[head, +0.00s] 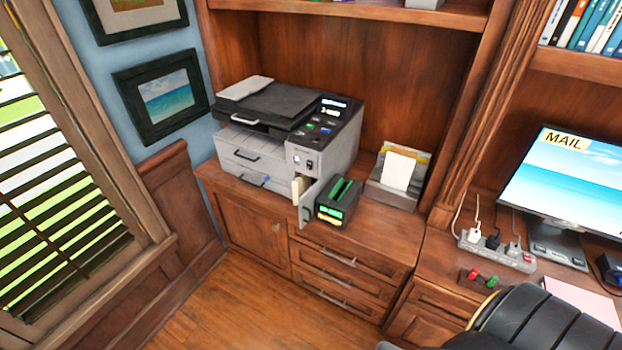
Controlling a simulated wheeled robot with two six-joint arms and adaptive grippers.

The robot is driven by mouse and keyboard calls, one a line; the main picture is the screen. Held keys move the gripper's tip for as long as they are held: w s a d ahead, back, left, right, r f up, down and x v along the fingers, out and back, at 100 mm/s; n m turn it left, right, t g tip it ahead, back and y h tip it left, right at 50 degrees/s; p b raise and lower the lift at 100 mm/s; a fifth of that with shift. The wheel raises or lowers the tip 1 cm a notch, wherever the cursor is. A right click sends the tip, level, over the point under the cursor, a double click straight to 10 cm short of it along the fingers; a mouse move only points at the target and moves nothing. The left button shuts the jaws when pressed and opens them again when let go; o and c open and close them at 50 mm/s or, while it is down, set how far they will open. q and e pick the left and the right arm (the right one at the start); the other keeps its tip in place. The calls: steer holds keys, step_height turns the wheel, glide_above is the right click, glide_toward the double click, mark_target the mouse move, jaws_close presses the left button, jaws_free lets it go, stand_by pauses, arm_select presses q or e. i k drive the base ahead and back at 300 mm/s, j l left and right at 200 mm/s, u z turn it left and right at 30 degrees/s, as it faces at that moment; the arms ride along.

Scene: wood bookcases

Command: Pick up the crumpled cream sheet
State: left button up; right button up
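A small cream piece (298,187) shows in the opening at the lower front right of the grey printer (327,153); it may be the crumpled cream sheet, but it is too small to tell its shape. A small grey door (307,204) stands open beside it, and part of the cream piece is hidden inside the printer. Neither of my grippers is in view.
A black box with green lights (339,201) stands close to the open door. A holder with white paper (398,172) is to its right. A power strip (496,250) and monitor (566,185) are on the desk. A black ribbed chair back (535,322) fills the lower right.

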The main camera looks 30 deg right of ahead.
mark_target(302, 184)
steer(key=z, duration=0.9)
steer(key=i+j+z, duration=0.15)
steer(key=j, duration=0.3)
steer(key=j+z, duration=0.15)
steer(key=j, duration=0.3)
